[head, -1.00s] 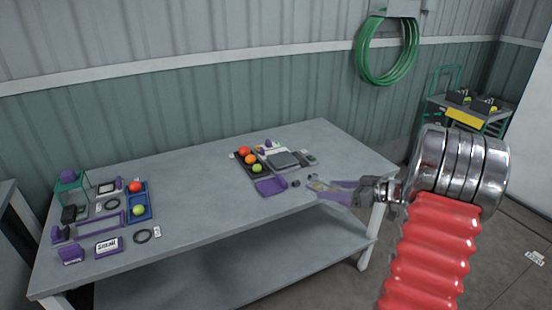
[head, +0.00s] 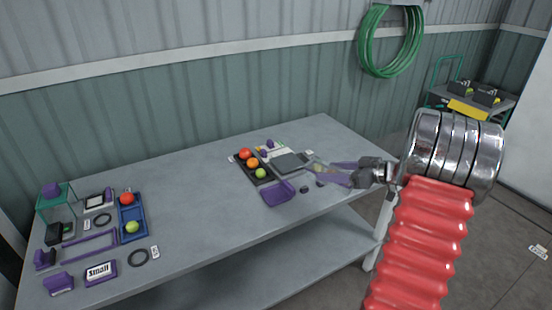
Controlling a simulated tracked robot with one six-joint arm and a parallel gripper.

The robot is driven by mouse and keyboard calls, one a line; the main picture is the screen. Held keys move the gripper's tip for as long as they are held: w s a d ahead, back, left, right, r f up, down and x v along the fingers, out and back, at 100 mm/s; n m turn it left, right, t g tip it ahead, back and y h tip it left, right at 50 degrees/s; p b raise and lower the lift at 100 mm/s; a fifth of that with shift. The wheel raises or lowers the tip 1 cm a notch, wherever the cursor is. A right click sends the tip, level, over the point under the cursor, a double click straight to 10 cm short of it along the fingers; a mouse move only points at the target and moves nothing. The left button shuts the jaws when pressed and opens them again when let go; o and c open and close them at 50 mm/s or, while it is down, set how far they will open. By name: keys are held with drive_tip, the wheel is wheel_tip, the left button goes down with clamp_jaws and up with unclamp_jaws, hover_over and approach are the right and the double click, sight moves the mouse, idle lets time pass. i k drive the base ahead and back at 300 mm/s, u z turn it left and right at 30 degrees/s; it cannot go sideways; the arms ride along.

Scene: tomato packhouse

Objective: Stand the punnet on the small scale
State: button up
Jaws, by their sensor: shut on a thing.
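My gripper (head: 338,175) is shut on a small clear punnet (head: 317,168). The punnet is see-through and partly hidden by the fingers, so its contents and exact tilt are hard to tell. A flat grey plate, which looks like the small scale (head: 287,163), is on the table just left of the punnet. In the picture the punnet is close to the plate's right edge; I cannot tell its height above the table. Nothing shows on the plate.
A dark tray (head: 267,181) with red, orange and green tomatoes is left of the plate. A purple tray (head: 279,194) lies in front. A blue tray (head: 134,237) and purple frames are at the table's left end. The middle of the table (head: 190,205) is clear.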

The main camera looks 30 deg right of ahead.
sight(288, 161)
drive_tip(key=i, duration=0.95)
drive_tip(key=z, duration=0.05)
